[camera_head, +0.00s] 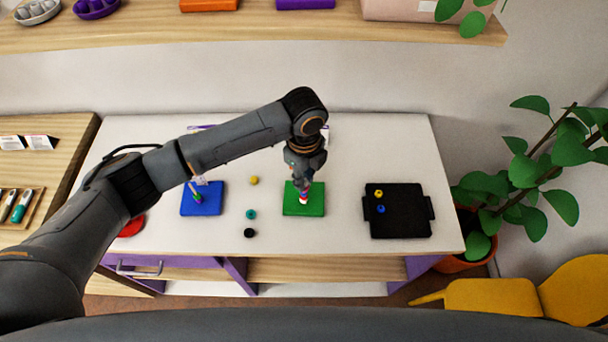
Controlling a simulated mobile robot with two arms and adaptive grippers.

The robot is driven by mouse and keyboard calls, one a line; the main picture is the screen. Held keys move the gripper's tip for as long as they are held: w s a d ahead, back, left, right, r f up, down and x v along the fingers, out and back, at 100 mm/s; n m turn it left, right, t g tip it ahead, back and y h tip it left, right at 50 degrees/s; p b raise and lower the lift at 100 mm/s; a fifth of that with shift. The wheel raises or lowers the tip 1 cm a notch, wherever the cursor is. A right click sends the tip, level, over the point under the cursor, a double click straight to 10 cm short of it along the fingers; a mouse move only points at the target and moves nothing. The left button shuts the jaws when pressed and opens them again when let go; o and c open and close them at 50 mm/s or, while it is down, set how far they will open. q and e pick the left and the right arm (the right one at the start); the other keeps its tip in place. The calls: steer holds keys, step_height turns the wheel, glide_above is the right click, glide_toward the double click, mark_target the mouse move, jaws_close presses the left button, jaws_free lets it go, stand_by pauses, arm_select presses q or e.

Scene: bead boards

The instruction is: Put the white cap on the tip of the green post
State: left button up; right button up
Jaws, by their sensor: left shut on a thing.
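The green board (290,209) lies on the white table, right of its middle. Its post carries small stacked beads (304,199), with white lowest and red above it. My left gripper (303,182) points down right over this post, its jaws close to the top of the stack. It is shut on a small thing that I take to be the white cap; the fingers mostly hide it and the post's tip. I cannot tell whether the cap touches the tip. My right gripper is not in view.
A blue board (213,207) with a post stands to the left. A yellow bead (254,180), a teal bead (251,214) and a black bead (249,233) lie between the boards. A black tray (402,222) at the right holds yellow and blue beads. A plant (560,165) stands beyond it.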

arm_select(q)
steer(key=shift+f, duration=0.35)
stand_by(0.3)
steer(key=o, duration=0.8)
steer(key=shift+c, duration=0.2)
step_height(320, 180, up, 12)
stand_by(0.4)
